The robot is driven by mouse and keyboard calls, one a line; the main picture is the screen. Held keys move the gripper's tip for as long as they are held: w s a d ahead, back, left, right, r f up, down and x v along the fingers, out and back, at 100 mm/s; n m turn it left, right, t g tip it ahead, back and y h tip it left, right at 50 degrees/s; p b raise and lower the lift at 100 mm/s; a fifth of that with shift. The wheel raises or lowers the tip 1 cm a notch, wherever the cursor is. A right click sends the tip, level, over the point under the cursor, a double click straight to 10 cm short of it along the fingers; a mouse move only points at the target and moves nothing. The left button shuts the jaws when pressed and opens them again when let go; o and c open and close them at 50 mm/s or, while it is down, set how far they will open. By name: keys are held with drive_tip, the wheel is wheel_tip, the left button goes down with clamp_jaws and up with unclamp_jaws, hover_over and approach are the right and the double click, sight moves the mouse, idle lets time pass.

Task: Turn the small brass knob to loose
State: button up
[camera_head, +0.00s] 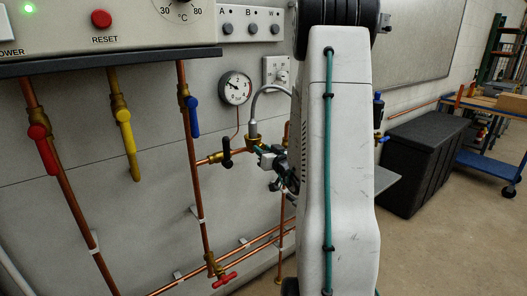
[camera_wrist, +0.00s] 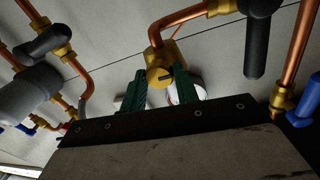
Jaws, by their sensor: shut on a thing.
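The small brass knob (camera_wrist: 157,76) shows in the wrist view as a round brass face with a short dark mark on it. It sits at the end of a brass fitting on a bent copper pipe. My gripper (camera_wrist: 158,88) has its two green fingers on either side of the knob, shut on it. In the head view my gripper (camera_head: 262,152) is at the brass fitting (camera_head: 252,141) below the grey hose. My white arm hides part of this area, and the knob itself cannot be made out there.
A black-handled valve (camera_head: 226,152) is just left of my gripper. A pressure gauge (camera_head: 236,88) is above. Red (camera_head: 42,149), yellow (camera_head: 128,143) and blue (camera_head: 193,115) levers hang at left. A black box (camera_head: 425,155) and blue trolley (camera_head: 490,170) stand right.

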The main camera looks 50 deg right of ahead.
drive_tip(key=shift+f, duration=0.1)
drive_tip(key=o, duration=1)
drive_tip(key=shift+c, duration=0.2)
drive_tip(key=shift+s, duration=0.15)
drive_tip(key=v, duration=0.7)
drive_tip(key=shift+s+a, duration=0.15)
drive_tip(key=shift+s, duration=0.1)
